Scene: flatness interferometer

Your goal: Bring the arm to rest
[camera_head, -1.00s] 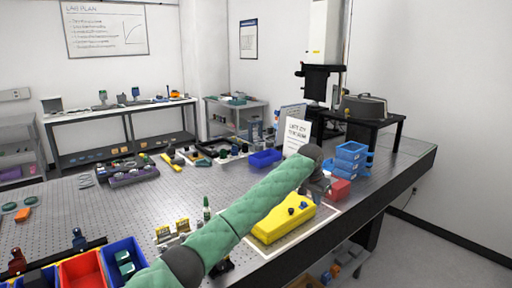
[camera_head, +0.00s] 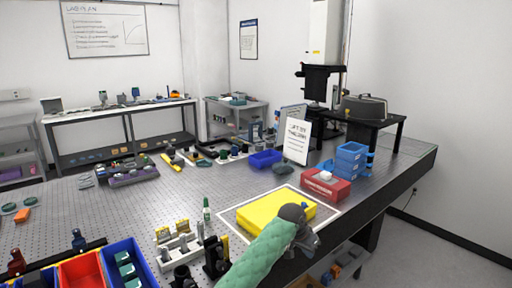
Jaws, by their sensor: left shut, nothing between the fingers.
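My left arm (camera_head: 262,258), in a green padded sleeve, comes in from the bottom edge. Its dark grey wrist and left gripper (camera_head: 311,244) are at the near edge of the table, in front of the yellow case (camera_head: 268,211). The gripper looks small and dark; it is shut and empty. It overlaps the case's near right corner in the picture, and I cannot tell whether it touches. The case lies on a white-bordered mat (camera_head: 231,228). My right gripper is not in view.
The perforated table (camera_head: 120,212) carries a red box (camera_head: 325,186), stacked blue bins (camera_head: 350,156), a white sign (camera_head: 297,141), and small optic mounts (camera_head: 178,246) close to my arm. Red and blue bins (camera_head: 82,272) stand at the near left. The table's middle left is mostly bare.

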